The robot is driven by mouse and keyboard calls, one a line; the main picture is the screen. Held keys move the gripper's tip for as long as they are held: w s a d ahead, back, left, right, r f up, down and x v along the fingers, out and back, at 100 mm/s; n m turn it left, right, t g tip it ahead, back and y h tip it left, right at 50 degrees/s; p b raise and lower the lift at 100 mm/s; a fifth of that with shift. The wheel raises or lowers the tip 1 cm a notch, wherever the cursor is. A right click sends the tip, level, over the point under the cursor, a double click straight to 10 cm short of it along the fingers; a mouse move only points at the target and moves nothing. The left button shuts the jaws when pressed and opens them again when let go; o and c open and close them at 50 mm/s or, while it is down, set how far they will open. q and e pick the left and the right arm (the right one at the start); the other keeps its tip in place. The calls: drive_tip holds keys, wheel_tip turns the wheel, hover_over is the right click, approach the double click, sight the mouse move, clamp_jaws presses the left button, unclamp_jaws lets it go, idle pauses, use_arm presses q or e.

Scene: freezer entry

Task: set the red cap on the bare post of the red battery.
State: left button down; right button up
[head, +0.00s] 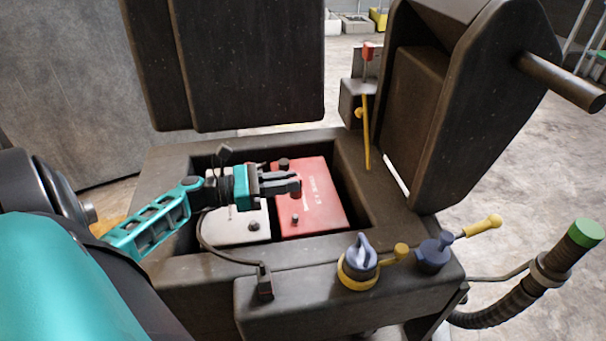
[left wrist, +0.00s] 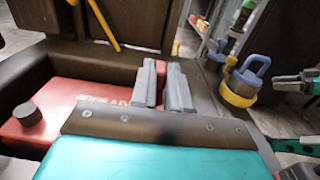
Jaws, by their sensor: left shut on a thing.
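The red battery (head: 316,190) lies in the dark tray beside a pale battery (head: 238,222). A dark round knob (head: 284,165) sits at its back; a small post (head: 295,218) stands near its front. The battery and knob (left wrist: 28,115) also show in the left wrist view. My left gripper (head: 296,187) is above the red battery, its fingers close together.
A red-topped piece (head: 368,50) stands on a grey box behind the tray, near a yellow rod (head: 367,140). A blue-and-yellow cap (head: 359,262) and a blue cap (head: 433,254) sit on the front ledge. A cable ends in a dark connector (head: 264,284). Dark panels rise behind.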

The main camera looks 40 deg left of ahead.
use_arm(q)
drive_tip(key=shift+a, duration=0.2)
use_arm(e)
drive_tip(key=shift+f, duration=0.1)
use_arm(q)
wheel_tip(320, 180, down, 5)
drive_tip(key=b, duration=0.3)
drive_tip(key=shift+f, duration=0.1)
drive_tip(key=shift+f+b, duration=0.35)
drive_tip(key=shift+b, duration=0.1)
use_arm(e)
drive_tip(key=shift+w+a+f, duration=0.15)
drive_tip(key=shift+a+f, duration=0.45)
drive_tip(key=shift+f, duration=0.3)
use_arm(q)
drive_tip(key=shift+p, duration=0.65)
use_arm(e)
drive_tip(key=shift+d+r, duration=0.1)
drive_tip(key=shift+r, duration=0.4)
use_arm(q)
drive_tip(key=shift+f+b, duration=0.45)
drive_tip(key=shift+f, duration=0.1)
use_arm(e)
drive_tip(key=shift+f, duration=0.4)
drive_tip(key=shift+r, duration=0.1)
